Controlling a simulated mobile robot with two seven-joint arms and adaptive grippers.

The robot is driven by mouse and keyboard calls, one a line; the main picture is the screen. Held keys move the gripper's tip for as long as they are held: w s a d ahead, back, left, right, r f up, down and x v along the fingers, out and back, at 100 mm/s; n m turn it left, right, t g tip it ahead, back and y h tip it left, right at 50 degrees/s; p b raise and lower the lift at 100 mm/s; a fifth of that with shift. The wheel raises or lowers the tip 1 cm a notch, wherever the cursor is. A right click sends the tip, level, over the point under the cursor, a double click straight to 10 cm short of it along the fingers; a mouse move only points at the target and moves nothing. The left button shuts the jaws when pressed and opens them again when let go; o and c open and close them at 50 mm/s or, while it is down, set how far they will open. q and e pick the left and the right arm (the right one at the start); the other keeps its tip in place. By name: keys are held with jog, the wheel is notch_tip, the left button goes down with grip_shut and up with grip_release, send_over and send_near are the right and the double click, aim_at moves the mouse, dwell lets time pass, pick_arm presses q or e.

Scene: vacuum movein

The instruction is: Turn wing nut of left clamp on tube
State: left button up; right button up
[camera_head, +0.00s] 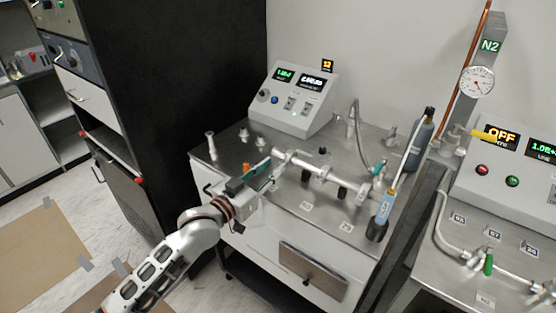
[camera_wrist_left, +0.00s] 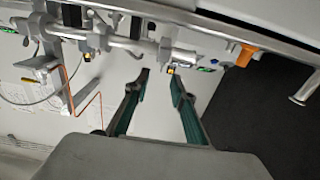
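The metal tube (camera_head: 318,173) lies across the top of the steel bench, with clamp fittings and dark knobs along it. It also shows in the wrist view (camera_wrist_left: 122,43). The left clamp appears to be the fitting at the tube's left end (camera_head: 279,156); its wing nut is too small to make out. My left gripper (camera_head: 268,172) is beside this end of the tube. In the wrist view its two green-padded fingers (camera_wrist_left: 160,74) are apart with nothing held between them, their tips pointing toward the tube fittings. Contact cannot be told. My right gripper is not in view.
A control box (camera_head: 300,101) with green displays stands at the bench's back. A dark cabinet (camera_head: 180,100) rises at left.

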aim_at(283, 159)
pick_arm(q)
jog(key=x, duration=0.2)
jog(key=shift+w+d, duration=0.1)
jog(key=shift+w, duration=0.25)
jog(key=shift+w+d, duration=0.45)
jog(key=shift+w, duration=0.1)
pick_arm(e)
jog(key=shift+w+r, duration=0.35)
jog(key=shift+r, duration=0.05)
pick_arm(q)
grip_shut()
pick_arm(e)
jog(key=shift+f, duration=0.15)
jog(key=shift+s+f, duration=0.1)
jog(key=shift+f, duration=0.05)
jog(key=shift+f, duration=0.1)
